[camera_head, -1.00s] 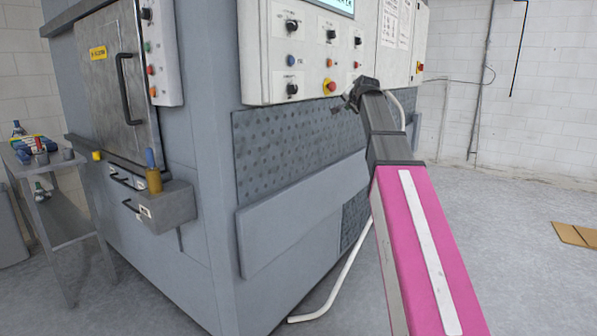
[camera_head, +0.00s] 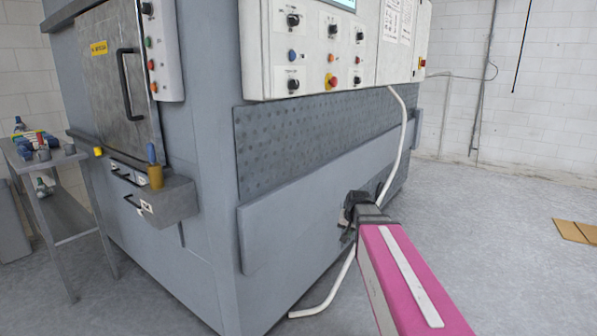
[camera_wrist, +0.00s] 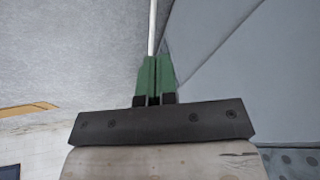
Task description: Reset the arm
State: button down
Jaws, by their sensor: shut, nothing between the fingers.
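My pink arm (camera_head: 405,285) comes in from the lower right of the head view. It ends low in front of the grey washer (camera_head: 215,230), near its lower side panel. My gripper (camera_head: 350,215) is small and dark there, partly hidden by the end of the arm. In the wrist view my gripper (camera_wrist: 154,80) shows its green fingers side by side and closed, with nothing between them. The white hose (camera_wrist: 152,25) shows beyond the fingertips in the wrist view. I cannot tell whether the gripper touches the hose or the panel.
The control panel (camera_head: 325,50) with knobs and buttons is above the gripper. The white hose (camera_head: 335,290) runs down the washer to the floor. A metal side table (camera_head: 60,220) with bottles stands at the left. Cardboard (camera_head: 577,231) lies at the right.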

jog(key=s+f+n+g, duration=0.2)
jog(key=s+f+g, duration=0.2)
jog(key=s+f, duration=1)
jog(key=s, duration=0.3)
jog(key=shift+n+h, duration=0.4)
